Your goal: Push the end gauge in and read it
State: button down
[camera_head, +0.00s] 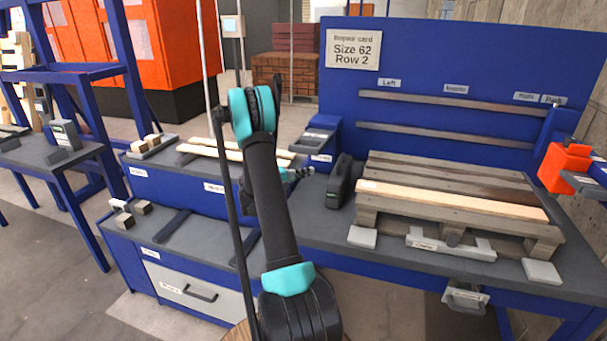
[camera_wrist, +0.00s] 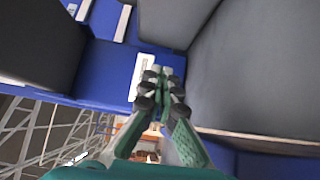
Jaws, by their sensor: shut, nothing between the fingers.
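My gripper (camera_head: 300,173) is shut and empty, partly hidden behind my arm in the head view. It points right, just above the blue bench edge, left of a dark upright case (camera_head: 339,182). In the wrist view my gripper (camera_wrist: 163,76) has its fingertips together in front of a white label (camera_wrist: 143,72) on a blue face. I cannot tell whether they touch it. A slatted wooden pallet (camera_head: 450,200) lies on the bench, with one paler board. A grey labelled bar (camera_head: 450,244) sits at its front edge. No label that I can read marks the end gauge.
A repair card (camera_head: 353,49) on the blue back panel reads "Size 62, Row 2". An orange tool (camera_head: 566,167) stands at the right. Light grey pads (camera_head: 541,272) lie by the pallet. Pale boards (camera_head: 222,148) lie on the left bench. Grey floor is open at lower left.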

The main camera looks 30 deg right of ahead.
jog(key=d, duration=0.5)
jog(key=shift+s+d, duration=0.15)
jog(key=shift+s, duration=0.1)
jog(key=shift+s+d, duration=1)
jog(key=shift+s, duration=0.2)
jog(key=shift+s+d, duration=0.2)
jog(key=shift+s, duration=0.05)
jog(key=shift+d, duration=0.1)
